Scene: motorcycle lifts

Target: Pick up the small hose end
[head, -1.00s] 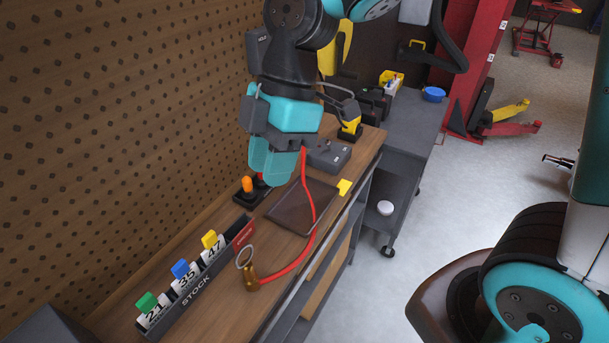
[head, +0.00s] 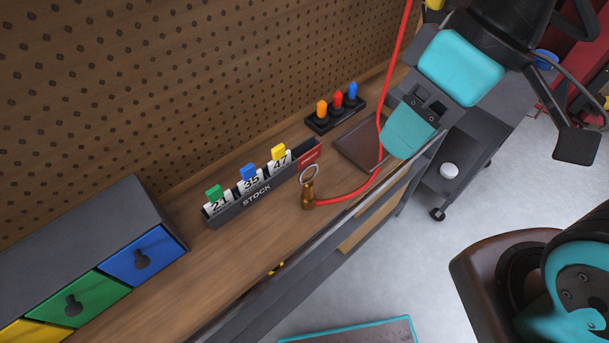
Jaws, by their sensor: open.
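The small hose end (head: 308,197) is a brass-coloured fitting with a metal ring (head: 310,173) at its top. It stands on the wooden bench near its front edge. A red hose (head: 345,195) runs from it to the right and up past my gripper. My gripper (head: 408,130), with teal fingers, is above the bench to the upper right of the hose end, apart from it. It is open, with nothing seen held in it. The arm hides part of the bench behind it.
A STOCK rack (head: 258,195) with numbered tags stands just left of the hose end. A dark tray (head: 360,146) and a block with coloured pegs (head: 336,115) lie behind. Coloured drawers (head: 145,256) stand at left. Bare bench (head: 235,262) lies in front of the rack.

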